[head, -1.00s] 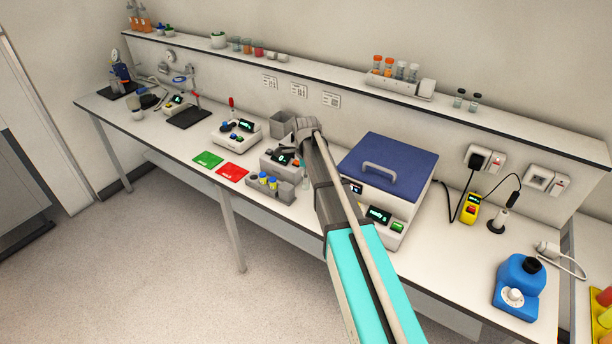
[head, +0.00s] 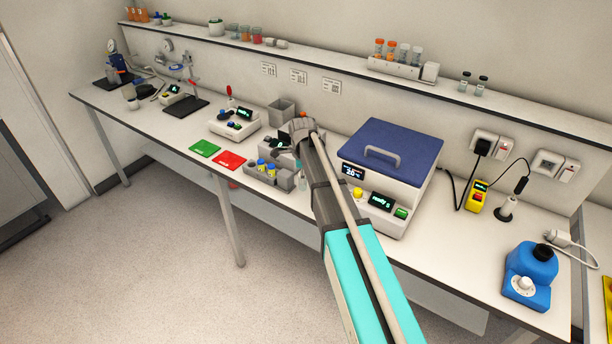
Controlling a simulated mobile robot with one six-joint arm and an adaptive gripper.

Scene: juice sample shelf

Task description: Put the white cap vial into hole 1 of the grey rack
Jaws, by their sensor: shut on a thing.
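My gripper (head: 299,158) is over the bench just behind and right of the rack, mostly hidden by my own wrist. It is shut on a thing. A pale, clear vial (head: 303,180) shows in part beside my arm at the rack's right end. Its cap is hidden, so I cannot tell its colour. The rack's hole numbers are too small to read.
A device with a blue lid (head: 388,150) stands close to the right of my arm. A grey open box (head: 281,110) is behind the gripper. Green (head: 205,148) and red (head: 230,160) mats lie left of the rack. A wall shelf (head: 340,76) runs above the bench.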

